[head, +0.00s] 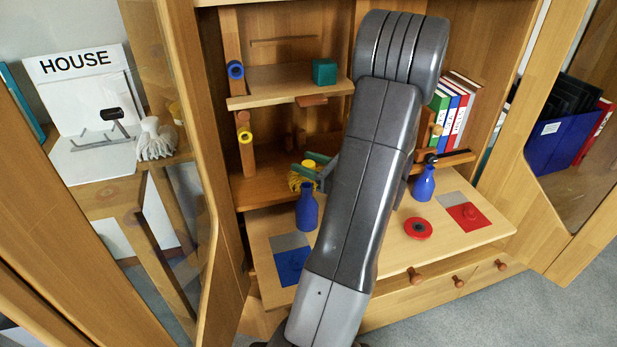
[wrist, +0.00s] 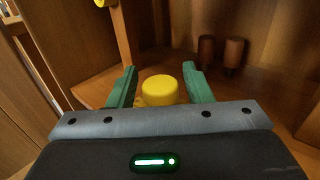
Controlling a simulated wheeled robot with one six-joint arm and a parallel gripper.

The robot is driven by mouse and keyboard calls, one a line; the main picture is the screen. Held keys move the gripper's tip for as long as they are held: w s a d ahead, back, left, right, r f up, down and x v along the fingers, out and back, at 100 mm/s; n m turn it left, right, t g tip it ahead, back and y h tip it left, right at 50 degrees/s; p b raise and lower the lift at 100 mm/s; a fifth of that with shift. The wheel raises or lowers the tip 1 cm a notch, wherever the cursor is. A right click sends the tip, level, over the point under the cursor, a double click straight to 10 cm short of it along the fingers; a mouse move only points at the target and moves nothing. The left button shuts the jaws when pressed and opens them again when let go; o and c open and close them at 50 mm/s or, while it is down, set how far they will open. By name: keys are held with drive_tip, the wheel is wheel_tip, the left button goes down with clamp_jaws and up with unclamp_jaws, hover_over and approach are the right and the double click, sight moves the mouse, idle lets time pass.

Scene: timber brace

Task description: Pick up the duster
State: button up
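A yellow fringed object (head: 300,179), which looks like a duster, stands on the cabinet's lower shelf, left of my arm. In the wrist view its round yellow top (wrist: 160,89) lies between the two green fingers of my gripper (wrist: 159,68). The fingers are apart, with a small gap at the left; I cannot tell whether the right one touches it. In the head view my gripper (head: 306,164) is partly hidden behind my arm.
A blue bottle (head: 306,208) stands just in front of the yellow object. Another blue bottle (head: 424,184) and a red disc (head: 418,228) are on the fold-out board (head: 395,262). A small shelf (head: 285,87) with a green cube (head: 325,71) is above. An open glass door (head: 190,120) stands left.

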sight(309, 163)
drive_tip(key=c, duration=0.7)
wheel_tip(309, 163, up, 10)
drive_tip(key=p, duration=0.4)
